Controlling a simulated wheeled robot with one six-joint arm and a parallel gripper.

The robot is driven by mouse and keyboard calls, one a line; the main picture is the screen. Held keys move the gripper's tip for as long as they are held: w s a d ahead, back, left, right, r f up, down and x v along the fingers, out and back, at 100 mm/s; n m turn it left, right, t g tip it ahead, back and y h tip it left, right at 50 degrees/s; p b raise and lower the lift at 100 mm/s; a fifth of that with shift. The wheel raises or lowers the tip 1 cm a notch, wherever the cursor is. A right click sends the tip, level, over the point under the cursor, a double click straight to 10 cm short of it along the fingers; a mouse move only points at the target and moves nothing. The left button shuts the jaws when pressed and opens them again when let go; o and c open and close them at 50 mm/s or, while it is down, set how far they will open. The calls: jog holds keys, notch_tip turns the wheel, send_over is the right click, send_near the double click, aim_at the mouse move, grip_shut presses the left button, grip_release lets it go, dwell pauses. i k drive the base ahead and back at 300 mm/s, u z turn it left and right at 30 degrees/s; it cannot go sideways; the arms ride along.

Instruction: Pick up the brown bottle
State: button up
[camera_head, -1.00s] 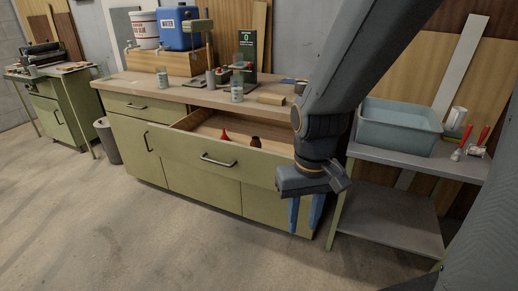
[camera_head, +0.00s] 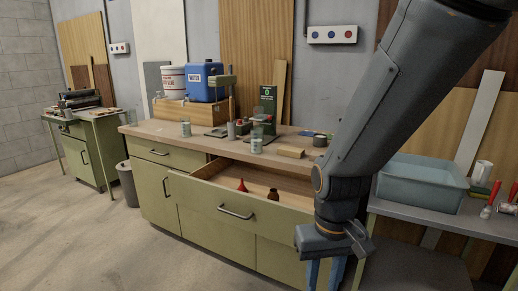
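The brown bottle (camera_head: 273,194) stands inside the open top drawer (camera_head: 233,203) of the green cabinet, near the drawer's front. Only its upper part shows above the drawer front. A red cone-tipped thing (camera_head: 242,186) is to its left in the same drawer. My gripper (camera_head: 325,274) points down in front of the cabinet, to the right of the bottle and lower in the picture. Its two blue fingers are apart with a gap between them, and I see nothing in them. The fingertips are cut off at the bottom edge.
The bench top (camera_head: 185,137) above the drawer holds jars, a wooden block (camera_head: 291,152) and a blue water container (camera_head: 203,82). A grey-blue tub (camera_head: 421,185) sits on a shelf at right. A grey bin (camera_head: 127,184) stands left. The floor in front is clear.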

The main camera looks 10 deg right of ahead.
aim_at(273, 195)
jog(key=z, duration=0.05)
jog(key=k, duration=0.2)
jog(key=u, duration=0.2)
jog(key=i, duration=1.2)
jog(key=z, duration=0.15)
